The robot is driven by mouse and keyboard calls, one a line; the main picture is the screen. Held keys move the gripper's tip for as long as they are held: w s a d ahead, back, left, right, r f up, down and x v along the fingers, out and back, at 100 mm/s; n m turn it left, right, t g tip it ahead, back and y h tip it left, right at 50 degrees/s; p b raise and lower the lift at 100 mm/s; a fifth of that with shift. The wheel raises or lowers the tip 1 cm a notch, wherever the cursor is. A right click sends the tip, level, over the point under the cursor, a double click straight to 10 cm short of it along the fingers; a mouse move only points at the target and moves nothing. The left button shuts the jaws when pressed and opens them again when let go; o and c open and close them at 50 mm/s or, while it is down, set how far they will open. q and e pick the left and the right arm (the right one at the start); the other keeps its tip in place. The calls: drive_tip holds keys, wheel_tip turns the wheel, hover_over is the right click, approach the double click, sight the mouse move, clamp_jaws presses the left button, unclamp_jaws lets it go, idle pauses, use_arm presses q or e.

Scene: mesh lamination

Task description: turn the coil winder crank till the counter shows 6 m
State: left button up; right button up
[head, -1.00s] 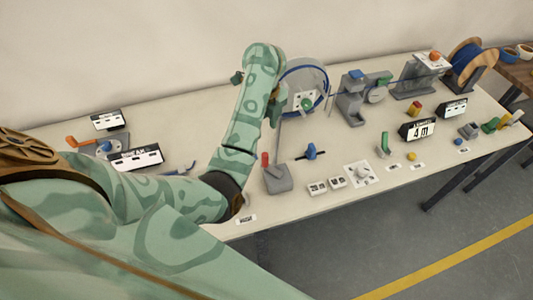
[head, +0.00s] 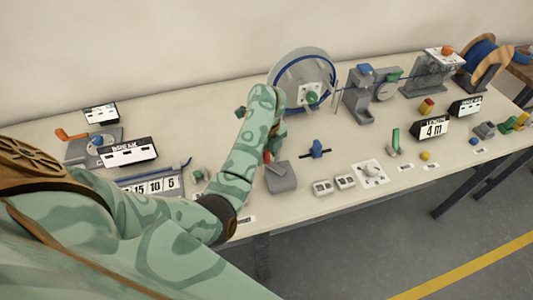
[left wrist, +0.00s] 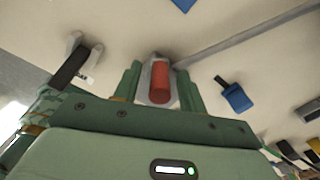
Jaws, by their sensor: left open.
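The coil winder (head: 292,66) is a grey disc with a blue cable wound near its rim, at the back of the table. A green crank knob (head: 312,97) stands on its face. The counter (head: 432,129), a black-framed sign marked LENGTH, reads 4 m. My left gripper (head: 270,152) is away from the crank, at a red handle on a grey block (head: 281,178). In the left wrist view the red handle (left wrist: 160,83) lies between the open green fingers of this gripper (left wrist: 160,88); contact cannot be told. My forearm hides part of it in the head view. My right gripper is out of view.
A grey cable guide (head: 362,100) and a blue cable spool (head: 480,55) stand right of the winder. A blue-handled piece (head: 316,150), white blocks (head: 322,188) and a dial plate (head: 370,173) lie near the front edge. A BREAK sign (head: 128,152) stands left.

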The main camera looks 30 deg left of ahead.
use_arm(q)
clamp_jaws()
drive_tip(key=shift+w+m, duration=0.1)
drive_tip(key=shift+m, duration=0.2)
drive_tip(key=shift+w+d+r+m, duration=0.15)
drive_tip(key=shift+w+m, duration=0.45)
drive_tip(key=shift+m, duration=0.6)
drive_tip(key=shift+w+d+m+p, duration=0.45)
drive_tip(key=shift+w+d+m, duration=0.15)
drive_tip(key=shift+m, duration=1.25)
drive_tip(key=shift+w+d+m+p, duration=0.4)
drive_tip(key=shift+w+d+m, duration=0.2)
drive_tip(key=shift+m, duration=1.3)
drive_tip(key=shift+w+d+m+p, duration=0.5)
drive_tip(key=shift+d+m, duration=0.15)
drive_tip(key=shift+m, duration=1.2)
